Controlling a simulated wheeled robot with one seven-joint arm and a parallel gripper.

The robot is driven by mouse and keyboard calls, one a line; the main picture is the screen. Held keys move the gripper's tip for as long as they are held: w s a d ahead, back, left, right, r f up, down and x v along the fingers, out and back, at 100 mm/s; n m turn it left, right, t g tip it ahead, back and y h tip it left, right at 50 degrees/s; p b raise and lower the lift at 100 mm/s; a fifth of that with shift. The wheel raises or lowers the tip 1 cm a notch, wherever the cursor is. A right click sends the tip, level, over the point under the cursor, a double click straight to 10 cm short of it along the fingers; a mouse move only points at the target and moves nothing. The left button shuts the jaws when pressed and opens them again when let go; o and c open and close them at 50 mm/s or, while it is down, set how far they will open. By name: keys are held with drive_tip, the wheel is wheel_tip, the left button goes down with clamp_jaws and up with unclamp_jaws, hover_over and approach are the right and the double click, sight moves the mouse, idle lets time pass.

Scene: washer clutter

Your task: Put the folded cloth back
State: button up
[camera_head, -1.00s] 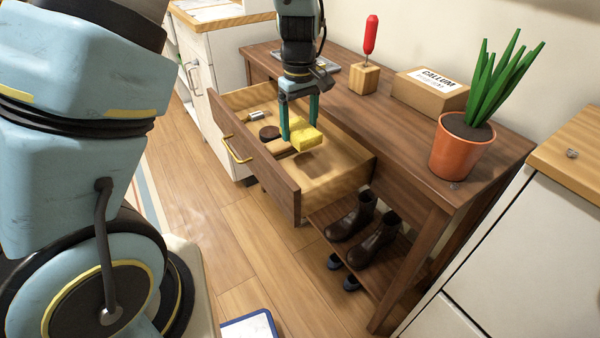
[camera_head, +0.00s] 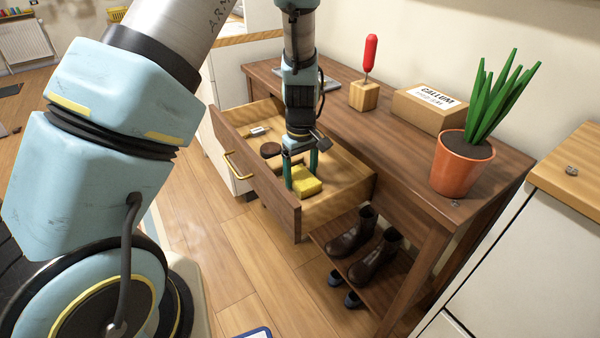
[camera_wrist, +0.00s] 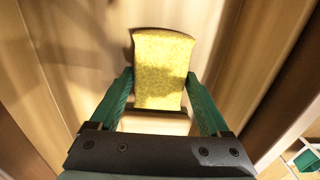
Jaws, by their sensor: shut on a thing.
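The folded cloth (camera_head: 306,182) is yellow and sits inside the open wooden drawer (camera_head: 349,196) of the brown table, at or just above its floor. My gripper (camera_head: 300,174) reaches straight down into the drawer with its green fingers shut on the cloth. In the wrist view the cloth (camera_wrist: 163,62) is between the two fingertips (camera_wrist: 160,82) and extends beyond them. Whether its underside touches the drawer floor cannot be told.
A dark round object (camera_head: 270,150) and a small white-and-metal item (camera_head: 258,131) lie in the drawer, left of the cloth. The tabletop holds a red-handled tool in a wooden block (camera_head: 364,95), a cardboard box (camera_head: 425,108) and a potted plant (camera_head: 461,168). Boots (camera_head: 350,232) stand below.

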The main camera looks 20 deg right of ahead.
sight(301, 175)
drive_tip(key=shift+f, duration=0.15)
drive_tip(key=o, duration=1.2)
drive_tip(key=shift+c, duration=0.2)
wheel_tip(301, 175, up, 12)
drive_tip(key=s+a+r+m, duration=0.1)
drive_tip(key=s+a+r, duration=0.1)
drive_tip(key=a, duration=1.3)
drive_tip(key=s+a+r+m+t, duration=0.1)
drive_tip(key=s+a+r+m, duration=0.1)
drive_tip(key=a, duration=1.3)
drive_tip(key=shift+s+r+t, duration=0.25)
drive_tip(key=shift+r+t, duration=0.05)
drive_tip(key=shift+r, duration=0.1)
